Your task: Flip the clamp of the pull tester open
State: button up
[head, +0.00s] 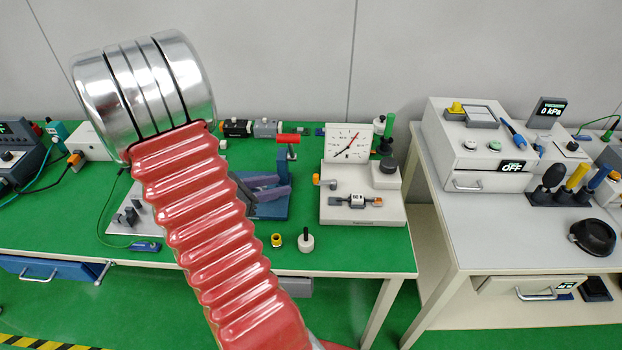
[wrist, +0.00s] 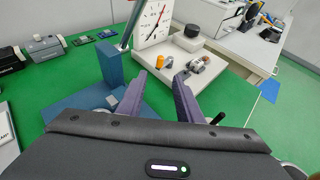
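The pull tester, a white unit (head: 335,211) with a square dial (head: 348,144) and red needle, stands at the right end of the green bench. It also shows ahead in the wrist view (wrist: 187,45). On its base are a grey fixture with an orange end (head: 357,201) and a short orange post (head: 317,180); which part is the clamp's lever is unclear. My gripper's purple fingers (head: 278,187) are left of the tester, above a blue press. In the wrist view my gripper (wrist: 163,77) is open, with nothing held between its fingertips, which point towards the tester.
The blue press (head: 283,163) with a red handle (head: 288,139) stands close to my fingers. A yellow ring (head: 276,240) and a white knob piece (head: 306,241) lie near the bench front. A second bench (head: 440,214) with instruments stands to the right, across a gap.

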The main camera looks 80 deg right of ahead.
aim_at(314, 178)
jog(key=x, duration=1.3)
jog(key=shift+s+d+f, duration=0.1)
jog(key=shift+d, duration=0.05)
jog(key=shift+c, duration=0.6)
grip_shut()
